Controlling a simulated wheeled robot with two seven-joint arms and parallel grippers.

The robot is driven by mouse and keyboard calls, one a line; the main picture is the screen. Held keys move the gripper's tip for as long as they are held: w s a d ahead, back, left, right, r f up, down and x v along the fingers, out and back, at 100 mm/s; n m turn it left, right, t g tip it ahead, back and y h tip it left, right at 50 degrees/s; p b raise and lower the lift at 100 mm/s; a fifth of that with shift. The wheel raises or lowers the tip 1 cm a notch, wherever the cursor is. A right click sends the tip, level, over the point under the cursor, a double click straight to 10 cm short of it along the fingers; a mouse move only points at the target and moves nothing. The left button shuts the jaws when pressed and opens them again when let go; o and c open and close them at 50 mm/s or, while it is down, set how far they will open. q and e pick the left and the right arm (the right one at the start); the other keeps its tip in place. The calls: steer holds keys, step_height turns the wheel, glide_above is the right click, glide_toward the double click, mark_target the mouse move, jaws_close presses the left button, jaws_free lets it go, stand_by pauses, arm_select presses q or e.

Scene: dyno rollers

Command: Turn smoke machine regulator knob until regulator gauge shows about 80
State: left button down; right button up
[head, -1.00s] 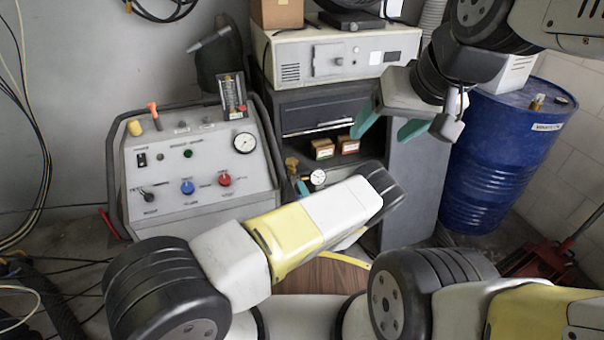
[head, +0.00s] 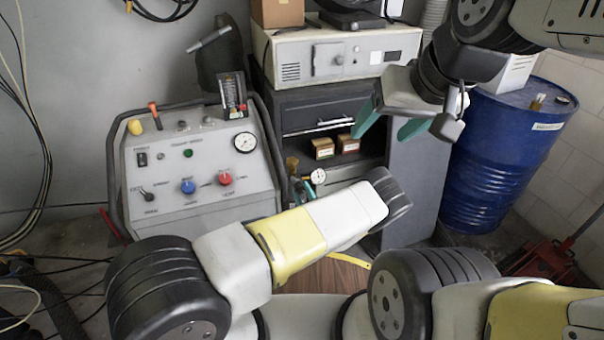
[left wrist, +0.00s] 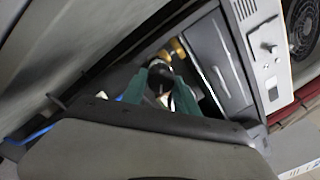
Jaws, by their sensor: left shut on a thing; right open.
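The small white regulator gauge (head: 318,176) with brass fittings (head: 292,164) shows just above my left forearm in the head view. Its needle is too small to read. In the left wrist view, my left gripper (left wrist: 161,84) has its teal fingers shut on a dark, round knob (left wrist: 158,66), beside the brass fitting (left wrist: 177,48). In the head view my left forearm hides the knob and most of that gripper. My right gripper (head: 389,122) is open and empty, in the air in front of the cabinet, to the upper right of the gauge.
A grey control panel (head: 165,210) with a larger dial (head: 245,142) stands left of the regulator. A dark cabinet (head: 310,105) with small boxes (head: 348,144) on its shelf is behind. A blue drum (head: 497,165) stands at the right, with a red jack (head: 530,262) below it.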

arm_select(q)
steer(key=m, duration=0.3)
steer(key=shift+f+m, duration=0.1)
steer(key=shift+m, duration=2.1)
steer(key=c, duration=0.9)
jaws_free()
steer(key=shift+c, duration=0.2)
steer(key=shift+a, duration=0.1)
steer(key=shift+s, duration=0.1)
steer(key=v, duration=0.7)
steer(key=shift+s, duration=0.35)
